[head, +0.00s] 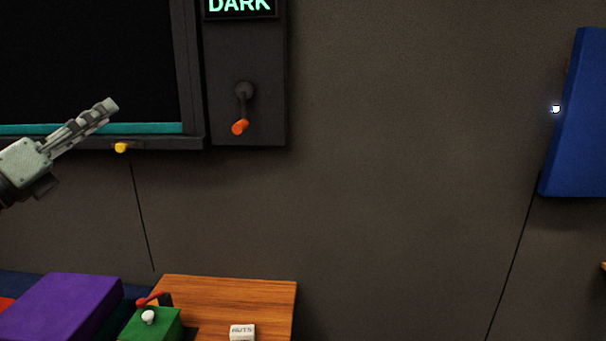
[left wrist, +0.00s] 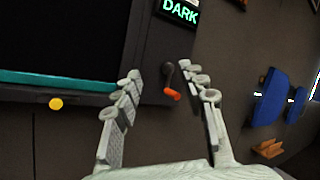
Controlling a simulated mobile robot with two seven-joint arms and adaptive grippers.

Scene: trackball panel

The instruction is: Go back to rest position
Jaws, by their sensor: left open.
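My left gripper (head: 108,106) is raised in front of the dark screen panel (head: 194,70) at the left of the head view. In the left wrist view its two fingers (left wrist: 165,82) are spread apart with nothing between them. A crank with an orange knob (head: 240,127) hangs on the panel's right part, to the right of the gripper and apart from it in the head view. The same orange knob (left wrist: 172,94) shows between the fingers in the left wrist view, behind them. A lit sign (head: 239,6) reads DARK. My right gripper is in neither view.
A yellow knob (head: 121,147) sits under the screen. Below are a wooden table (head: 230,291), a purple box (head: 62,306), a green box (head: 158,326) with a red lever, and a white block (head: 242,331). A blue panel (head: 578,120) is at the right. Bare wall lies between.

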